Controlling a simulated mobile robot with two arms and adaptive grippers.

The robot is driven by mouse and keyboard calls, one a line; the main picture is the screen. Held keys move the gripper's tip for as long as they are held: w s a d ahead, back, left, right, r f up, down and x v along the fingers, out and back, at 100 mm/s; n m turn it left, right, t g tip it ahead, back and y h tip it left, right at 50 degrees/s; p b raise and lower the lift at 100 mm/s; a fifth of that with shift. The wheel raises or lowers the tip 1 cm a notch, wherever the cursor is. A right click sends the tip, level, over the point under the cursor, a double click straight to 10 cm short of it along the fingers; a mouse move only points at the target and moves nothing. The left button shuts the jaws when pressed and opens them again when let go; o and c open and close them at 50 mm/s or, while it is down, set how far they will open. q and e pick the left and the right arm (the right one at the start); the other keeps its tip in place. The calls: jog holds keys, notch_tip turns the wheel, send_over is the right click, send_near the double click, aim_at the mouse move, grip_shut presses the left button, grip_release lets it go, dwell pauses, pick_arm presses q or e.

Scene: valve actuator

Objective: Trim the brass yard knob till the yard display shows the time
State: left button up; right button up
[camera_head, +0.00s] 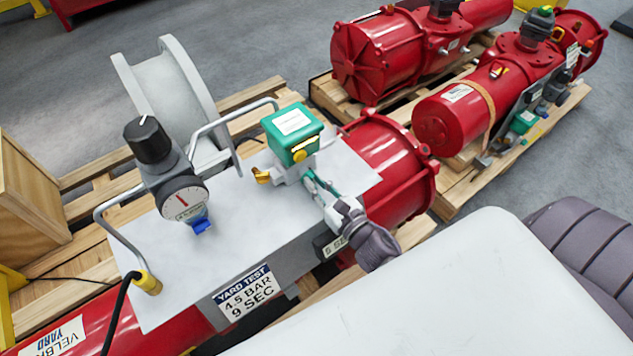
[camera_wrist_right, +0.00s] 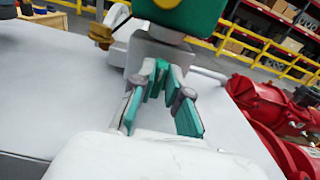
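A green box (camera_head: 292,134) with a white label sits on a grey valve body on the white plate (camera_head: 250,215); its underside shows in the right wrist view (camera_wrist_right: 185,14). A round brass-yellow knob (camera_head: 299,156) is on its near face, and a brass piece (camera_head: 262,176) sticks out to the left. I cannot tell which is the yard knob. A small display (camera_head: 334,245) on the plate's front edge is partly covered by my right wrist. My left gripper is out of view.
A dial gauge (camera_head: 184,204) with a black knob (camera_head: 148,139) stands at the left of the plate, beside bent grey rails. A sign (camera_head: 246,291) reads "YARD TEST 4.5 BAR 9 SEC". Other red actuators (camera_head: 447,122) lie on pallets behind.

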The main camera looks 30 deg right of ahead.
grip_shut()
jog(key=shift+m, duration=0.3)
jog(key=m, duration=0.2)
jog(key=shift+d+m, duration=0.15)
jog(key=shift+m, duration=0.15)
jog(key=m, duration=0.3)
jog(key=m+p, duration=0.1)
jog(key=m, duration=0.1)
jog(key=shift+d+f, duration=0.1)
jog(key=shift+d, duration=0.15)
jog(key=m+p, duration=0.1)
jog(key=m, duration=0.4)
jog(key=shift+d+f, duration=0.1)
jog(key=shift+f, duration=0.05)
jog(key=shift+f+m+p, duration=0.15)
jog(key=shift+m+p, duration=0.15)
jog(key=shift+m, duration=0.85)
jog(key=shift+f+m+p, duration=0.1)
jog(key=shift+m+p, duration=0.2)
jog(key=shift+m, duration=0.85)
jog(key=o, duration=0.6)
grip_release()
jog(key=shift+f, duration=0.1)
